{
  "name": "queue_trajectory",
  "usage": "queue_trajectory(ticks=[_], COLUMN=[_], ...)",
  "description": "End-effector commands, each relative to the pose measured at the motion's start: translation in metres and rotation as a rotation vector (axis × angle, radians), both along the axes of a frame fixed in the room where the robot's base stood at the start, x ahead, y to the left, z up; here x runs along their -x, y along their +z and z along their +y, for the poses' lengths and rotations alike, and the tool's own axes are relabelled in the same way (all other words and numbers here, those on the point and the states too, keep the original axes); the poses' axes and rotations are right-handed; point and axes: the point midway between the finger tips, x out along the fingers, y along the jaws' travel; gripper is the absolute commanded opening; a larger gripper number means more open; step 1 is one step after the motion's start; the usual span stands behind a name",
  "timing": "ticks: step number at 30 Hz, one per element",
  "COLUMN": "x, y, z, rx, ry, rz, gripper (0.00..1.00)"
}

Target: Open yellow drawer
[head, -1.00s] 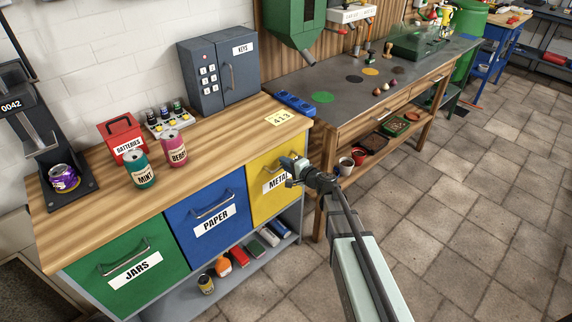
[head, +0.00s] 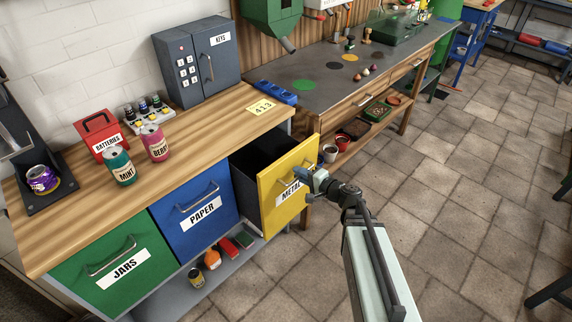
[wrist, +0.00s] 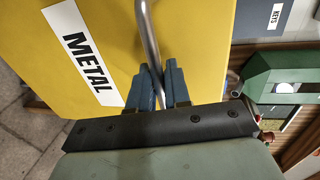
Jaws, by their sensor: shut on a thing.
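The yellow drawer (head: 280,196), labelled METAL, stands partly pulled out of the wooden-topped cabinet, and its dark inside shows behind the front. My gripper (head: 318,180) is at the upper right part of the drawer front, shut on the metal bar handle (wrist: 150,45). In the wrist view, the blue fingers of my gripper (wrist: 158,84) pinch the handle from both sides. The yellow front (wrist: 105,25) with the METAL label fills the left of that view. In the head view my gripper hides part of the handle and the label's end.
The blue PAPER drawer (head: 195,207) and green JARS drawer (head: 115,268) are closed beside it. Cans (head: 119,166) and a grey key cabinet (head: 197,65) stand on the wooden top. A workbench (head: 345,90) with a low shelf stands to the right. The tiled floor in front is clear.

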Motion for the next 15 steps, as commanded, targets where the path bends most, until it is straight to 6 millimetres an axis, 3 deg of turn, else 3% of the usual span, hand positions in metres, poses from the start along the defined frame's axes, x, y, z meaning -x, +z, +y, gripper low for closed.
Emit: queue_trajectory(ticks=[1, 6, 15], x=[0.011, 0.030, 0.045], y=[0.001, 0.000, 0.000], z=[-0.008, -0.029, -0.046], rx=[0.000, -0.001, -0.001], ry=[-0.002, 0.000, 0.003], rz=[0.000, 0.001, 0.000], gripper=[0.00, 0.00, 0.00])
